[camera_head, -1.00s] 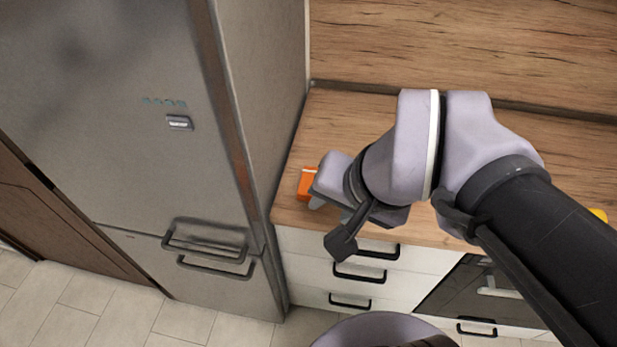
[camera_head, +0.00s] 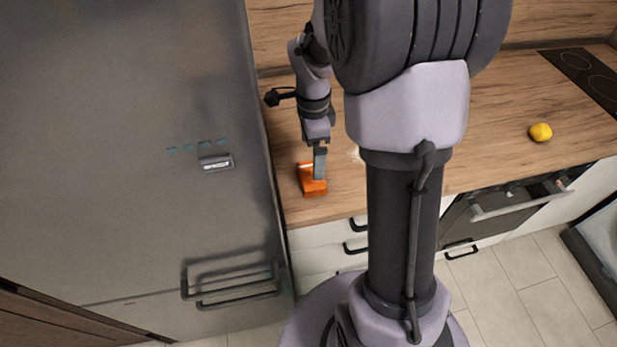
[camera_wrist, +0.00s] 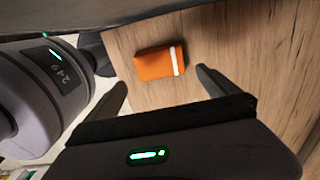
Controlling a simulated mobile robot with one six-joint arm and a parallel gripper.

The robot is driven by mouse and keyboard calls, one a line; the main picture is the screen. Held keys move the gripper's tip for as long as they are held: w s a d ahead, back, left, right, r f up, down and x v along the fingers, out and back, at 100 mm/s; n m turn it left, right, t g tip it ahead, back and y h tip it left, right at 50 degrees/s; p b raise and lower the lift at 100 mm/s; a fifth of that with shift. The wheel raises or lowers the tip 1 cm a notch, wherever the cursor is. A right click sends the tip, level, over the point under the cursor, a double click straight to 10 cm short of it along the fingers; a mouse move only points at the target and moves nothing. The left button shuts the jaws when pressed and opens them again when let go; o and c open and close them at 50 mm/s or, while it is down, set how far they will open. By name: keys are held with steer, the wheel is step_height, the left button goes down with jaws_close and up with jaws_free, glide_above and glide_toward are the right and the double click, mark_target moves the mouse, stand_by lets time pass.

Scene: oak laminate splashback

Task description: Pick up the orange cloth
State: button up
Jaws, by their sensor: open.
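The orange cloth (camera_head: 311,183) is a small folded piece with a white stripe. It lies on the wooden counter near the front edge, beside the fridge. In the wrist view the orange cloth (camera_wrist: 159,62) lies beyond the fingertips, between their lines, with its white stripe toward the right finger. My gripper (camera_head: 319,165) points down at the cloth in the head view and partly covers it. In the wrist view my gripper (camera_wrist: 160,80) has its fingers spread apart with nothing between them. I cannot tell how high the fingertips are above the cloth.
The grey fridge (camera_head: 150,120) stands close on the left of the cloth. A yellow lemon-like item (camera_head: 540,132) lies on the counter (camera_head: 480,115) to the right, near a black hob (camera_head: 590,75). The wooden splashback (camera_head: 560,20) rises behind. Bare counter lies between the cloth and the yellow item.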

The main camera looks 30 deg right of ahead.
mark_target(311, 174)
step_height(311, 174, down, 8)
steer(key=shift+a+b, duration=0.1)
steer(key=shift+b, duration=1.1)
steer(key=shift+r, duration=0.1)
steer(key=c, duration=1.1)
step_height(311, 174, up, 4)
steer(key=shift+r+p, duration=0.1)
steer(key=shift+p, duration=1)
steer(key=s+d+p, duration=0.1)
steer(key=s+d, duration=0.1)
steer(key=s, duration=1.3)
steer(key=shift+s+d+r+p, duration=0.35)
steer(key=shift+s+r, duration=0.05)
